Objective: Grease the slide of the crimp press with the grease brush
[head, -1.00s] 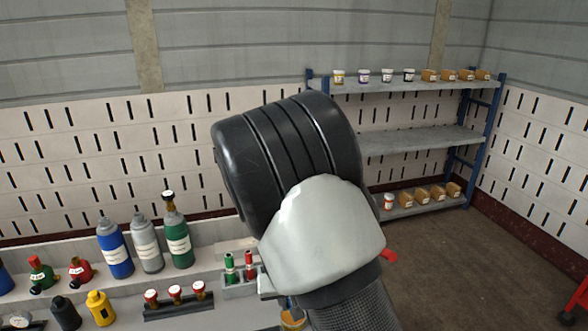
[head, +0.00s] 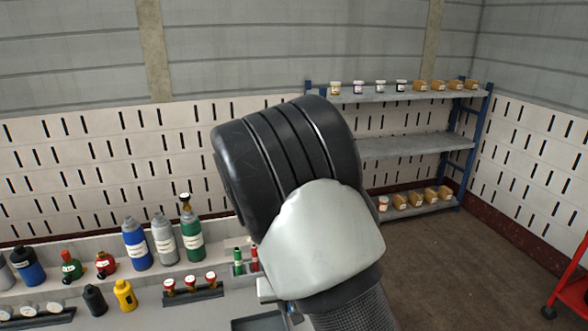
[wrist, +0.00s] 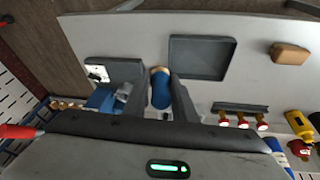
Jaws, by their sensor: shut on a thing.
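In the wrist view my gripper (wrist: 160,97) is shut on a blue-handled thing with a pale tan end, which I take to be the grease brush (wrist: 160,90). The brush sits between the two dark fingers, and its lower part is hidden by my gripper body. Left of the fingers is a dark plate with a white panel, beside a blue block with a grey part; this may be the crimp press (wrist: 103,97), but I cannot tell for sure. I cannot make out its slide. In the head view my arm hides the gripper and most of what is under it.
A shallow dark tray (wrist: 203,58) and a tan block (wrist: 290,54) lie on the grey bench. Bottles (head: 164,240), red-capped pots (head: 190,283) and a yellow bottle (head: 125,295) stand left of my arm. A blue-framed shelf (head: 415,146) stands behind; a red cart (head: 571,292) is at right.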

